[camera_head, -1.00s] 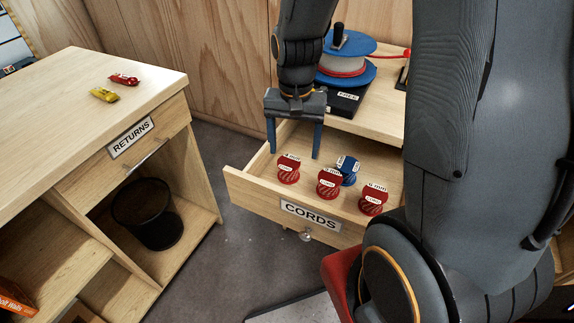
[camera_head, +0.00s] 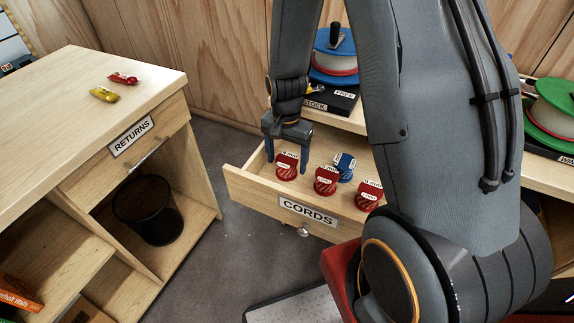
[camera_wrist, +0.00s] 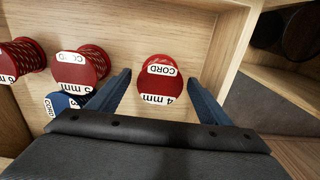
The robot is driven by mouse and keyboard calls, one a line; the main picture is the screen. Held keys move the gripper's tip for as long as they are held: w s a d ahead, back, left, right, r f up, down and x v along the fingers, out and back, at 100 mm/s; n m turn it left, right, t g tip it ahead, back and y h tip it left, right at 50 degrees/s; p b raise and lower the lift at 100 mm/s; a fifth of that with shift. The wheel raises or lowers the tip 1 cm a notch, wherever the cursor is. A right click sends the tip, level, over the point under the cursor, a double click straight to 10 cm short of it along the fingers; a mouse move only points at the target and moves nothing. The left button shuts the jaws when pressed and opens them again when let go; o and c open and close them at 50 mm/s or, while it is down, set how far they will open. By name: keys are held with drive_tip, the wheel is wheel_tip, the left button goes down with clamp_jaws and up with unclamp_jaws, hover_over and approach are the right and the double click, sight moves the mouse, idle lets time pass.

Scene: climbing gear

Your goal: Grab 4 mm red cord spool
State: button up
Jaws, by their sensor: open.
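The 4 mm red cord spool (camera_wrist: 159,80) stands in the open drawer and its label reads "4 mm" in the wrist view. It is the leftmost red spool (camera_head: 287,167) in the head view. My gripper (camera_head: 287,154) is open and reaches down into the drawer around that spool. In the wrist view the gripper's blue fingers (camera_wrist: 156,95) stand on either side of the spool, with gaps between. The spool is not gripped.
The CORDS drawer (camera_head: 252,187) also holds a red 5 mm spool (camera_wrist: 80,68), another red spool (camera_wrist: 22,60) and a blue spool (camera_wrist: 62,103). A wooden counter (camera_head: 60,120) with a RETURNS label stands left. A black bin (camera_head: 147,210) sits inside it.

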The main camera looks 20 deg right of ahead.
drive_tip(key=shift+f, duration=0.5)
drive_tip(key=c, duration=1.2)
